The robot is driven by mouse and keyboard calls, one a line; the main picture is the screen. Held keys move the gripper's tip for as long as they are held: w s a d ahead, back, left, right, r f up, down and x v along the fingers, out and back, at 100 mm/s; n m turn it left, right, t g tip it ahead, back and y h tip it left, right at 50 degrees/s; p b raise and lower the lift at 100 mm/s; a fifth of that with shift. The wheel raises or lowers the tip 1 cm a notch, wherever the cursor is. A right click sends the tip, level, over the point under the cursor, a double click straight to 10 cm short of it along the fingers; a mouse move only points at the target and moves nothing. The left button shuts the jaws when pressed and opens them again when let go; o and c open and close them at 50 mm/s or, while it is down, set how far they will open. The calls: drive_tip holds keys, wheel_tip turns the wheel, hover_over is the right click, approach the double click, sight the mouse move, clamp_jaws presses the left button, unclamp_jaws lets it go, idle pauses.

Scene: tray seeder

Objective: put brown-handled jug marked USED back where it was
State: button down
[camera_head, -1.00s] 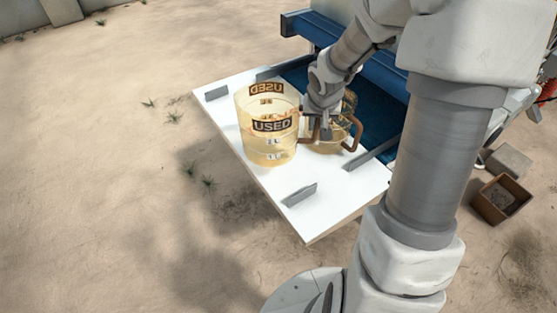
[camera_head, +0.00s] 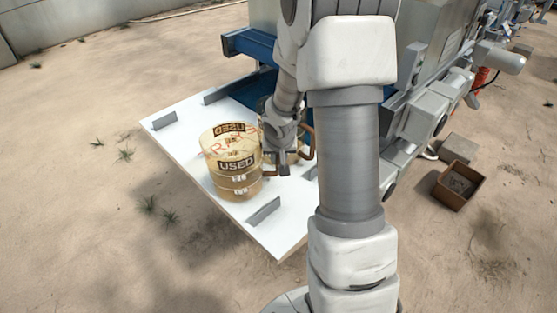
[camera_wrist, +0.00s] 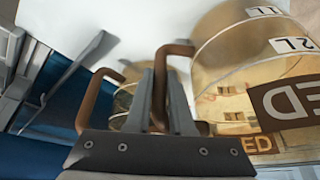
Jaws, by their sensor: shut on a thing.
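The large clear amber jug marked USED (camera_head: 232,165) stands upright on the white board (camera_head: 180,150), near its left edge. Whether its base touches the board is hard to tell. Its dark label also shows at the right of the wrist view (camera_wrist: 292,100). My gripper (camera_head: 277,166) is at the jug's right side, shut on its brown handle, which is between the fingers in the wrist view (camera_wrist: 160,92). A second jug with a brown handle (camera_head: 309,143) is just behind and right of my gripper, mostly hidden. That second handle shows left of my fingers in the wrist view (camera_wrist: 92,98).
Grey brackets stand on the board, one near the front (camera_head: 264,211) and one at the far left corner (camera_head: 163,120). A blue surface and beam (camera_head: 249,46) of the machine lie behind. A brown box (camera_head: 456,186) is on the sandy ground at right.

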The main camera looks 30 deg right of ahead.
drive_tip(key=shift+f, duration=0.1)
drive_tip(key=c, duration=0.8)
unclamp_jaws()
drive_tip(key=shift+r, duration=0.45)
drive_tip(key=p+v, duration=0.4)
drive_tip(key=v, duration=0.7)
drive_tip(key=shift+s+r, duration=0.2)
